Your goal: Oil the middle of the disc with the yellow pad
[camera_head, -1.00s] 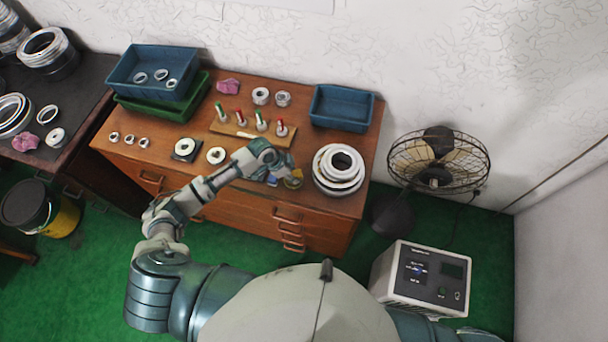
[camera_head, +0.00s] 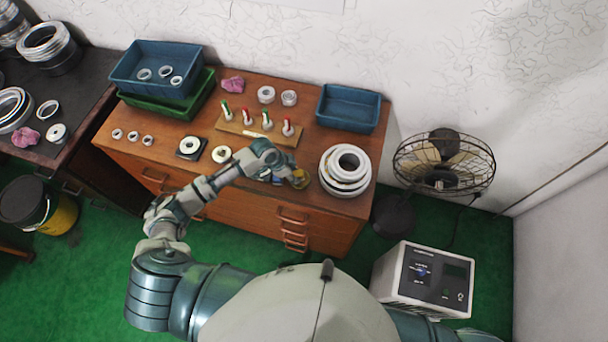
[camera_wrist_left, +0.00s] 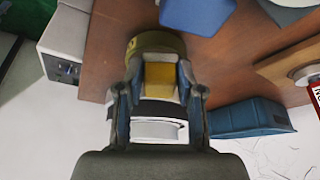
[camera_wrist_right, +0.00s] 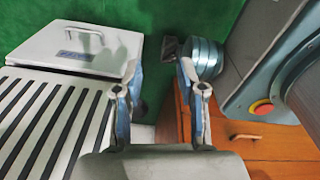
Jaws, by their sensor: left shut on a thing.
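My left gripper (camera_wrist_left: 160,88) is shut on the yellow pad (camera_wrist_left: 160,78), which shows between its fingers in the left wrist view. A round brass-coloured tin (camera_wrist_left: 143,43) is directly behind the pad there; I cannot tell whether they touch. In the head view my left gripper (camera_head: 285,168) is over the table's front edge, at the tin (camera_head: 300,180). A pale disc with a dark centre (camera_head: 190,146) lies on a dark square plate left of the gripper, and another pale disc (camera_head: 221,154) lies beside it. My right gripper (camera_wrist_right: 160,105) is open and empty, away from the table top.
A stack of white rings (camera_head: 337,185) stands close right of the left gripper. A blue pad (camera_wrist_left: 195,14) lies near the tin. A wooden board (camera_head: 235,129) with red and green bottles is behind. A blue bin (camera_head: 348,121) stands at back right, stacked bins (camera_head: 125,72) at back left.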

